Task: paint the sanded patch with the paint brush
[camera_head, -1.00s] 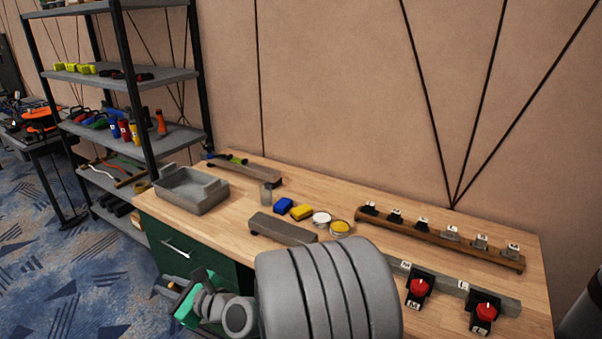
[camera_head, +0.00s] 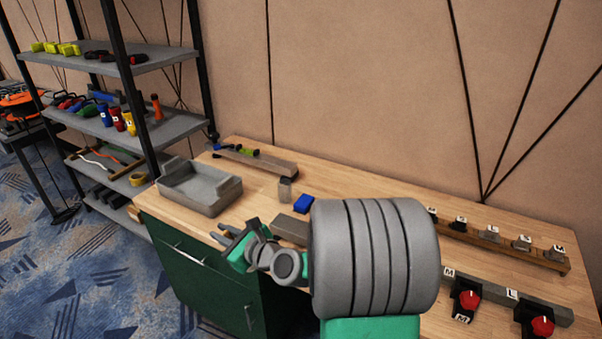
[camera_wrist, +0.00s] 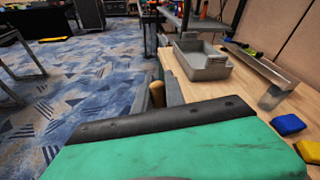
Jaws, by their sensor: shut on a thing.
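My gripper (camera_head: 228,235) is in front of the workbench's left part, near the front edge, right of and below the grey tray. In the wrist view its fingers (camera_wrist: 165,92) are shut on a tan, rounded handle end (camera_wrist: 157,95), which looks like the paint brush. The brush's bristles are hidden. I cannot make out a sanded patch in either view. The paint tins are hidden behind my arm in the head view.
The grey tray (camera_head: 228,193) stands at the bench's left end. Behind it lies a long holder (camera_head: 272,165) with small tools. A metal cup (camera_head: 285,188) and a blue block (camera_head: 304,204) stand mid-bench. A shelf rack (camera_head: 185,127) stands left.

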